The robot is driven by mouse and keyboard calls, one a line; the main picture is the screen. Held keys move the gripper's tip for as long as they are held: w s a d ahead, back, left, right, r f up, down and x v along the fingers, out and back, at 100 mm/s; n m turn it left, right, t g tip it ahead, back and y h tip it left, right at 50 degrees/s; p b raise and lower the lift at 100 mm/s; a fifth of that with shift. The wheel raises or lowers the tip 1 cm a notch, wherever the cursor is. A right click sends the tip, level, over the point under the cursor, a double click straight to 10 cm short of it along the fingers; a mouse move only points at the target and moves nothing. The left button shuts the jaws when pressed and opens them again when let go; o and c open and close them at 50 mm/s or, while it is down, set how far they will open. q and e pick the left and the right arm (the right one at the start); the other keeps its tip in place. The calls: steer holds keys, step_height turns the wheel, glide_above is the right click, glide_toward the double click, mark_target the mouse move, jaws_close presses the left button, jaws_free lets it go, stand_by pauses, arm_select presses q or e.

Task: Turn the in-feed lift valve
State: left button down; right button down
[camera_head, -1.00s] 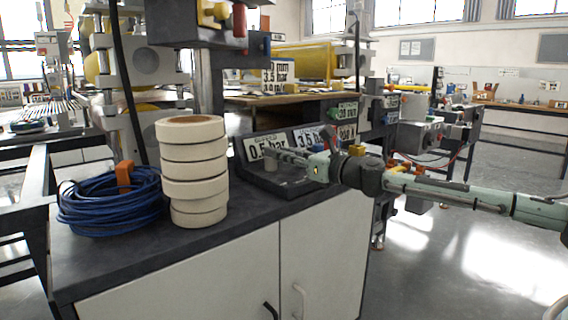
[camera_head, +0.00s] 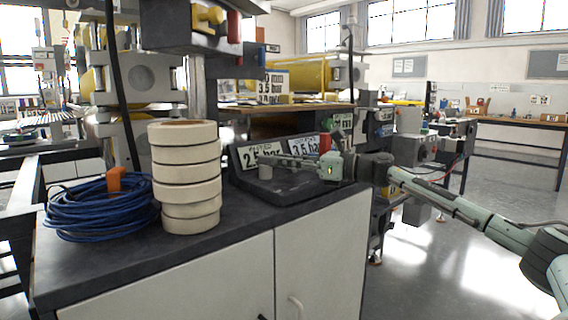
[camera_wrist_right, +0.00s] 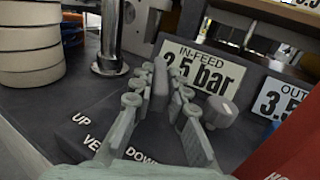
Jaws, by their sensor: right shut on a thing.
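The in-feed lift valve sits on a dark sloped panel marked UP, VENT and DOWN (camera_wrist_right: 85,140). Its grey lever (camera_wrist_right: 160,84) stands between the fingers of my right gripper (camera_wrist_right: 159,92) in the right wrist view; its foot is hidden. In the head view, my right gripper (camera_head: 283,162) reaches in from the right, low over the panel, shut on the lever. The in-feed sign (camera_head: 262,153) behind it reads 2.5 bar; it also shows, partly covered, in the wrist view (camera_wrist_right: 205,68). My left gripper is not in view.
A stack of cream tape rolls (camera_head: 186,177) and a blue cable coil (camera_head: 100,208) stand left on the bench. A second grey knob (camera_wrist_right: 220,112) is close right of the fingers. A red part (camera_wrist_right: 290,140) fills the lower right wrist view. The front bench top is clear.

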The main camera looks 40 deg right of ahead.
steer(key=shift+r, duration=0.1)
stand_by(0.4)
steer(key=c, duration=1.5)
jaws_free()
steer(key=shift+s+d+f, duration=0.2)
steer(key=shift+s+d, duration=0.15)
steer(key=shift+s, duration=0.05)
steer(key=shift+v, duration=5.5)
steer(key=shift+r, duration=0.15)
